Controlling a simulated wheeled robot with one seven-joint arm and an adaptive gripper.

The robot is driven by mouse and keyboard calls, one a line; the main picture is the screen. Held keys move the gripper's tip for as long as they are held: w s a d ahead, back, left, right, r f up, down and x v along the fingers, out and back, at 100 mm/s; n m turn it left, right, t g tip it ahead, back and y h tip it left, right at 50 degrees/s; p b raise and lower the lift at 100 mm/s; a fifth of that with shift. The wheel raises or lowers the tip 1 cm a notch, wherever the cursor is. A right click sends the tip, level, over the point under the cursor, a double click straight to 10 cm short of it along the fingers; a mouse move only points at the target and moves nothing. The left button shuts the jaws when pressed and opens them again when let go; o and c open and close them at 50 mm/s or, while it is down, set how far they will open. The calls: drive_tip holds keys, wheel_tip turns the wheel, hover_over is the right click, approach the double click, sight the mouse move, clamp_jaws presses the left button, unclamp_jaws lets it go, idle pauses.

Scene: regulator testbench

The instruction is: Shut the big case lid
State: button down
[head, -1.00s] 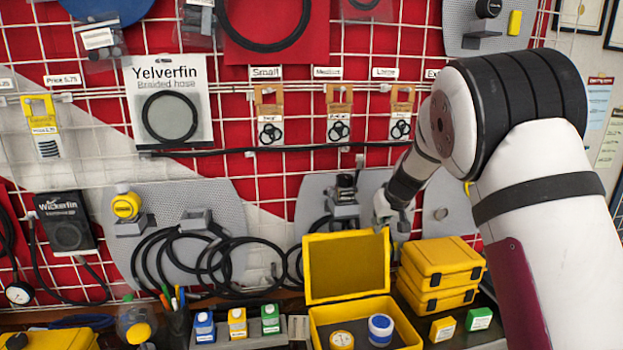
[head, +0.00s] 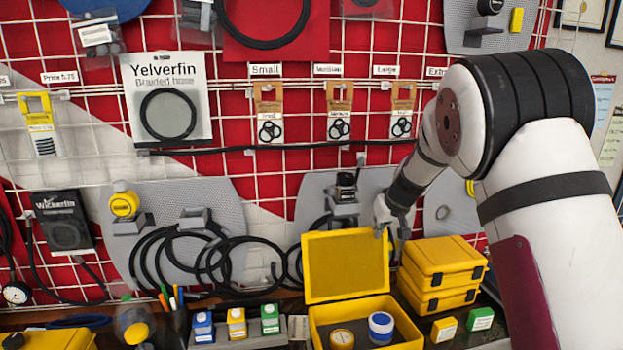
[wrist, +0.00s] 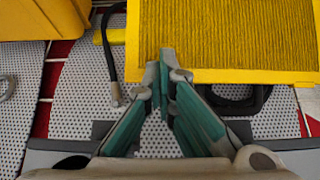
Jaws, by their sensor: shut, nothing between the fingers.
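The big yellow case (head: 316,318) stands open on the bench, with its lid (head: 346,267) raised and leaning slightly back. Two round tape-like rolls lie inside, one yellow (head: 342,338) and one blue and white (head: 381,327). My gripper (head: 392,236) is at the lid's upper right corner, partly hidden behind it. In the wrist view my gripper (wrist: 162,75) has its green fingers together at the tips with nothing between them. The lid (wrist: 225,40) fills the upper right there, its edge close to the fingertips. I cannot tell whether they touch.
Two stacked smaller yellow cases (head: 442,262) stand right of the big case. A yellow box (head: 444,329) and a green box (head: 479,319) sit in front of them. Coiled black hoses (head: 210,262) hang on the left. The grid wall (head: 300,180) closes the back.

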drive_tip(key=shift+f, duration=0.3)
drive_tip(key=shift+s, duration=0.1)
drive_tip(key=s+d+f+p, duration=0.2)
drive_tip(key=s+p, duration=0.2)
drive_tip(key=s, duration=0.7)
drive_tip(key=shift+s+d, duration=0.15)
drive_tip(key=shift+s, duration=0.15)
idle(2.0)
drive_tip(key=shift+s+f, duration=0.1)
drive_tip(key=shift+f, duration=0.05)
idle(0.3)
drive_tip(key=s+d+f+p, duration=0.1)
drive_tip(key=s+f+p, duration=0.1)
drive_tip(key=s+p, duration=0.3)
drive_tip(key=shift+s+d+f, duration=0.2)
drive_tip(key=shift+s+f, duration=0.2)
drive_tip(key=shift+s, duration=0.35)
idle(0.9)
drive_tip(key=shift+f, duration=0.1)
drive_tip(key=shift+s, duration=0.15)
drive_tip(key=s+d, duration=0.2)
drive_tip(key=s, duration=1)
drive_tip(key=shift+s+d+p, duration=0.25)
drive_tip(key=shift+s+p, duration=0.05)
idle(0.8)
